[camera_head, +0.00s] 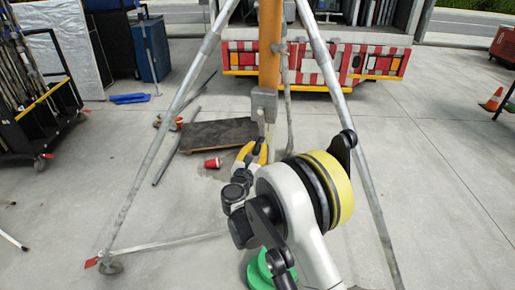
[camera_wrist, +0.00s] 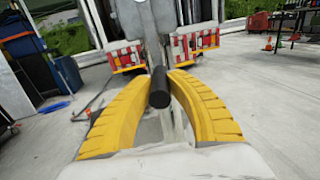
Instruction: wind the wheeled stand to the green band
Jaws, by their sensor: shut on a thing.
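The wheeled stand has grey tripod legs (camera_head: 165,135), an orange column (camera_head: 269,50) and a small caster at its front left foot. A grey winch box (camera_head: 264,104) sits low on the column. My gripper (camera_head: 259,146), with yellow fingers, is just below this box. In the wrist view, my gripper (camera_wrist: 159,84) is shut on a black crank handle (camera_wrist: 159,90), whose round end points towards the camera between the fingers. I cannot make out a green band on the stand; the upper column is out of view.
A truck with a red and white striped rear (camera_head: 320,65) stands behind. A dark board (camera_head: 218,135), a red cup (camera_head: 212,163) and poles lie on the floor left of the column. A tool rack (camera_head: 35,100) stands left. Floor at right is mostly clear.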

